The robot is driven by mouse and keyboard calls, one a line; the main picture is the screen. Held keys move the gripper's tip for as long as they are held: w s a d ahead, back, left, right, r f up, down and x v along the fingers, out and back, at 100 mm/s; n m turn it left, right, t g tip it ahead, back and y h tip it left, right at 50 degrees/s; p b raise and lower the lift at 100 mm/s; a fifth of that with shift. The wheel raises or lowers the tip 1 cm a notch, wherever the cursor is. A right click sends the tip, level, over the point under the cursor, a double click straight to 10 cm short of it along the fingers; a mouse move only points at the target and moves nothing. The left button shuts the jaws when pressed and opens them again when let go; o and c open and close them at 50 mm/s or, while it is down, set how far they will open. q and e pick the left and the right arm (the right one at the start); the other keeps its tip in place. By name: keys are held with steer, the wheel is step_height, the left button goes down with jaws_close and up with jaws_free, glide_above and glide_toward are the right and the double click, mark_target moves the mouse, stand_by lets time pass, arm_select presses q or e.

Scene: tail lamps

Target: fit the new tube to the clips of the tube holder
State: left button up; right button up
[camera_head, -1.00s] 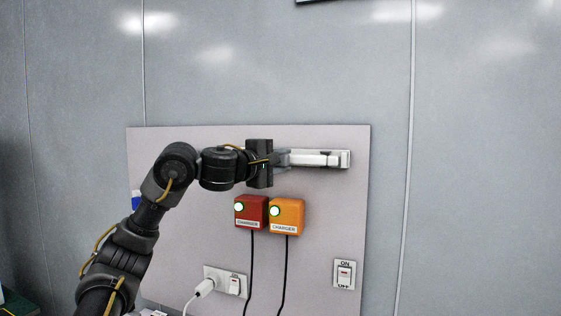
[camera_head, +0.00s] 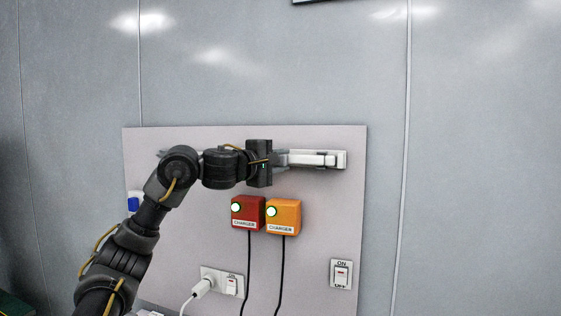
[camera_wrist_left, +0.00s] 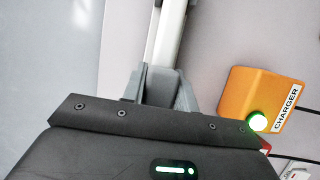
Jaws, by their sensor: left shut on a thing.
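The tube holder (camera_head: 342,159) is a pale bar fixed across the upper part of the wall board. Its left end shows just behind my arm. The white tube (camera_head: 310,159) lies along the holder's right part. My left gripper (camera_head: 284,158) is at the holder, shut on the tube. In the left wrist view the grey fingers (camera_wrist_left: 161,84) close around the tube (camera_wrist_left: 168,42), which runs away from them beside the holder. My wrist hides the holder's middle, and I cannot tell whether the tube sits in the clips. My right gripper is not in view.
A red charger (camera_head: 247,212) and an orange charger (camera_head: 283,216) are on the board below the gripper, with black cables hanging down. A socket with a white plug (camera_head: 203,287) and an ON/OFF switch (camera_head: 341,274) sit lower.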

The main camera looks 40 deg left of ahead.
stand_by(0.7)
arm_select(q)
steer(key=shift+w+a, duration=0.1)
steer(key=shift+w+a, duration=0.15)
steer(key=shift+w, duration=0.45)
steer(key=o, duration=1.1)
steer(key=shift+c, duration=0.2)
steer(key=shift+s, duration=0.15)
